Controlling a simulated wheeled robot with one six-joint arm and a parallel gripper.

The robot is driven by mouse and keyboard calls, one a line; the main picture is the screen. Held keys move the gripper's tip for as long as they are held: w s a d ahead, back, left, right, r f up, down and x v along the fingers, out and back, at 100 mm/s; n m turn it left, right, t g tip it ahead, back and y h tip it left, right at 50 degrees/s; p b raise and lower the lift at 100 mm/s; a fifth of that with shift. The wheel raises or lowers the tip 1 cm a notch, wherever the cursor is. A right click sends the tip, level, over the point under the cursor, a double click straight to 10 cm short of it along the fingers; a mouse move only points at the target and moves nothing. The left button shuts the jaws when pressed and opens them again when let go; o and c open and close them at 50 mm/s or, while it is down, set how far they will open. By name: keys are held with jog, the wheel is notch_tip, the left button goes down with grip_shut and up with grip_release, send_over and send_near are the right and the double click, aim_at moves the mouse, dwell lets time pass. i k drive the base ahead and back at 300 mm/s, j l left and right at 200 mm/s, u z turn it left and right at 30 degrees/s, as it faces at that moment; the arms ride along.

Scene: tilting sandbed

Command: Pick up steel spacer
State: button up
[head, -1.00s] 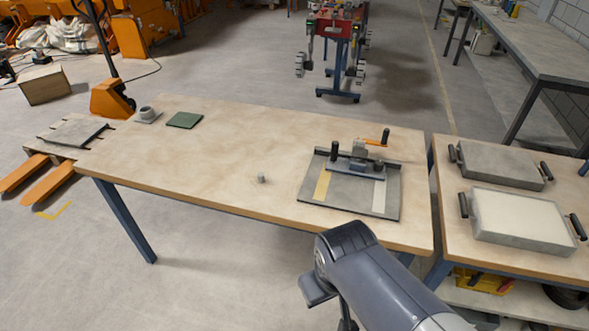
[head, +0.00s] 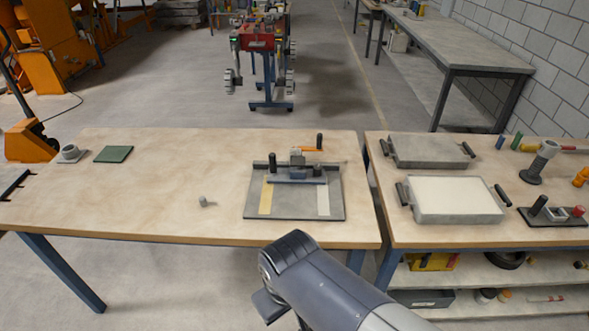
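A small grey cylinder (head: 204,201), which looks like the steel spacer, sits on the wooden table (head: 150,215) left of the grey fixture plate. It is too small to make out finely. My arm comes in from the bottom of the head view, in front of the table's near edge. Its end is bent down and away, and my gripper's fingers are not seen. The spacer stands apart from my arm, to its upper left.
A fixture plate (head: 293,204) with a clamp stands right of the spacer. A green pad (head: 114,154) and a grey ring part (head: 70,153) lie at the far left. A second table holds a grey tray (head: 429,150) and a sand-filled tray (head: 455,219). Bare tabletop surrounds the spacer.

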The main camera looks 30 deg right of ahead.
aim_at(202, 201)
jog(key=i+j+z, duration=0.85)
jog(key=j+z, duration=0.25)
